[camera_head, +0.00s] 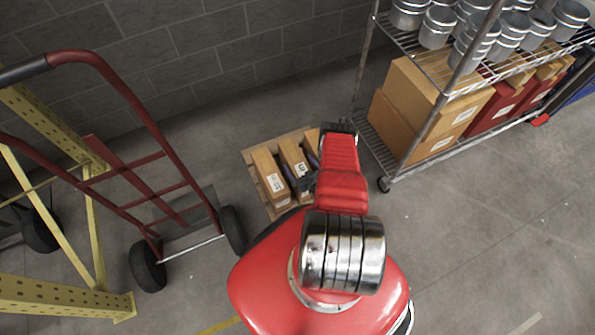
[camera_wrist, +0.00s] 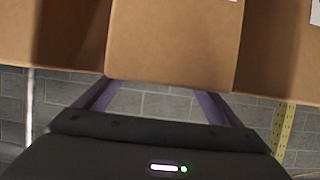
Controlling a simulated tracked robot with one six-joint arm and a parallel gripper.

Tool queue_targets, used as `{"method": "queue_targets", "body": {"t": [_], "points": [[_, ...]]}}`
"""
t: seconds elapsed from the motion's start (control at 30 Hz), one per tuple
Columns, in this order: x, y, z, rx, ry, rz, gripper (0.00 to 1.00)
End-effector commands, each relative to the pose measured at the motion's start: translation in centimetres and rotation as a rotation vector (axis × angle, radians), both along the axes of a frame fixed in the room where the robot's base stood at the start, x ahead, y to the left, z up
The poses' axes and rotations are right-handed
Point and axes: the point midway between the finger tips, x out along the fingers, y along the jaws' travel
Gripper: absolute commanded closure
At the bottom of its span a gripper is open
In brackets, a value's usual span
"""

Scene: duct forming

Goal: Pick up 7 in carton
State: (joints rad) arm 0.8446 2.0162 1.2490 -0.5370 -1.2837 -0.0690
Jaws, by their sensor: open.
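Several brown cartons with white labels stand on a small wooden pallet (camera_head: 257,153) in the head view. The left carton (camera_head: 267,172) and the middle carton (camera_head: 292,152) show clearly; my red arm partly covers those on the right. The label sizes are too small to read. In the wrist view, a brown carton (camera_wrist: 175,45) fills the middle, with others on both sides. My gripper (camera_wrist: 155,90) is open, its two purple fingers apart and their tips by the near edge of the middle carton. I cannot tell whether they touch it. My gripper is mostly hidden in the head view.
A dark red hand truck (camera_head: 150,158) and a yellow rack frame (camera_head: 75,165) stand left of the pallet. A wire shelf (camera_head: 378,138) on the right holds metal duct pieces above and larger boxes below. A grey block wall is behind. Floor at the lower right is clear.

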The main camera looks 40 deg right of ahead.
Motion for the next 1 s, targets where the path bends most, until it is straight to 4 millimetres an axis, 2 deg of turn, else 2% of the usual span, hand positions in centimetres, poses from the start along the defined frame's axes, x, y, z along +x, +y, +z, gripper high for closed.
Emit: {"method": "queue_targets", "body": {"t": [0.2,0.7,1.0], "points": [[1.14,-0.36,-0.45,0.0,-0.001,-0.001,0.11],[1.12,-0.36,-0.45,0.001,0.0,-0.001,0.11],[1.11,-0.37,-0.45,0.001,0.0,-0.001,0.31]]}}
